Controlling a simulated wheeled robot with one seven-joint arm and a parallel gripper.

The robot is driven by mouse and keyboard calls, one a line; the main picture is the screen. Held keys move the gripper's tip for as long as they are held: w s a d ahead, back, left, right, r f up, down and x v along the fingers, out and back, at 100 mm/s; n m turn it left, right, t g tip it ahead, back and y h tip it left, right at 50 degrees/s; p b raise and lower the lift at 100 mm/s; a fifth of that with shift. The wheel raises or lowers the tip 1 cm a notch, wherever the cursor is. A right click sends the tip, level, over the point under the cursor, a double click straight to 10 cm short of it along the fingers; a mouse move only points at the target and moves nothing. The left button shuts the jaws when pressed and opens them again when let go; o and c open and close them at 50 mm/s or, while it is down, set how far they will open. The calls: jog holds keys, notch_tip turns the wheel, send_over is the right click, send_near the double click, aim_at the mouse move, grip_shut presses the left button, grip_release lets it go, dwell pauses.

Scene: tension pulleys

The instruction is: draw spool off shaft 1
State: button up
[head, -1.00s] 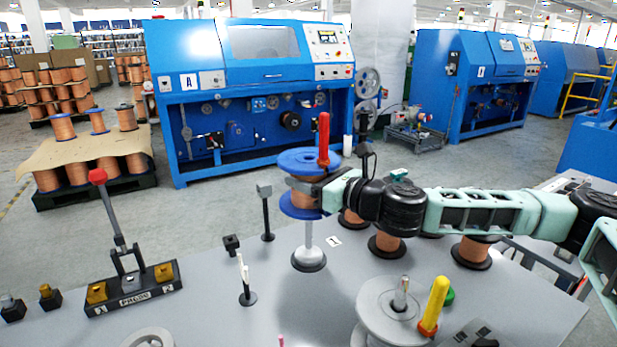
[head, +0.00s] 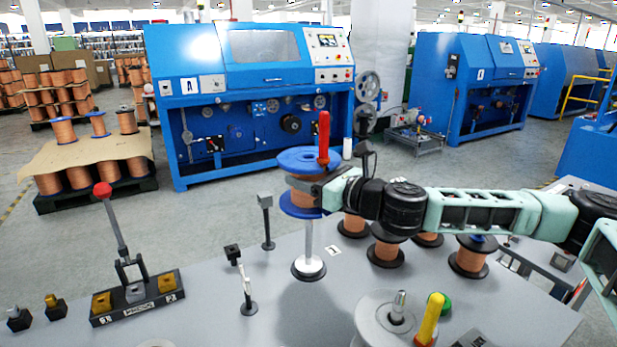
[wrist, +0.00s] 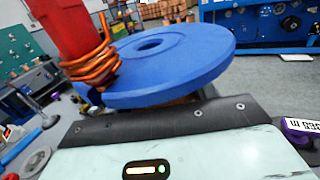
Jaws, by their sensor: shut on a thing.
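A spool with blue flanges (head: 302,160) and copper wire is at shaft 1 (head: 309,240), a pale upright post on a round base near the label "1". The spool is high on the post, with much of the post bare below its lower flange. Whether the post's top is still inside the spool is hidden. My gripper (head: 312,188) is shut on the spool's copper middle from the right. In the wrist view the blue upper flange (wrist: 185,75) fills the space over my jaws. A red handle (head: 323,138) stands at the flange, with copper wire coiled around it in the wrist view.
Several black-based copper spools (head: 387,245) stand behind and right of the post. A grey spool (head: 375,320) and a yellow handle (head: 429,318) are at the front right. A lever press (head: 135,293) is at the left; small posts (head: 267,222) stand between. Bare table lies around the base.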

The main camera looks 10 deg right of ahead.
aim_at(308, 151)
jog(key=shift+r, duration=0.4)
jog(key=shift+r+p, duration=0.45)
jog(key=shift+p, duration=0.1)
jog(key=shift+r+p, duration=1.75)
jog(key=shift+r, duration=0.25)
